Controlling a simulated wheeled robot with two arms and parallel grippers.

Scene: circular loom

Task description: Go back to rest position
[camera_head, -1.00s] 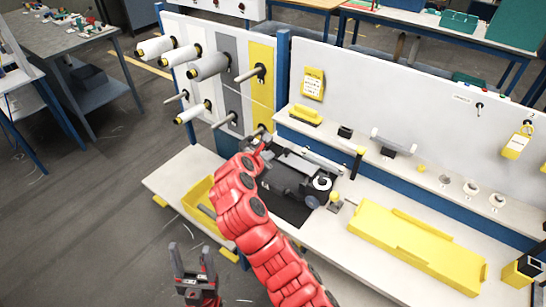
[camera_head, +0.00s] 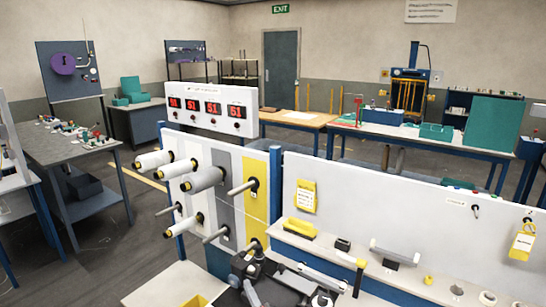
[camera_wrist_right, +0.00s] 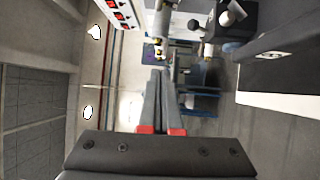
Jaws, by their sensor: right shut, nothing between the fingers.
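My right gripper (camera_head: 251,292) shows only in part at the bottom edge of the head view, in front of the workstation. The right wrist view shows its two dark fingers (camera_wrist_right: 159,78) with red bases, pressed together with nothing between them. The rest of my right arm is out of the head view. My left gripper is not in view.
The loom panel (camera_head: 213,165) carries white rolls (camera_head: 203,180) on pegs that stick out. A shelf (camera_head: 350,262) with small tools runs to the right. A red-digit display (camera_head: 208,106) stands behind. A dark machine (camera_head: 285,290) sits at the bottom edge.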

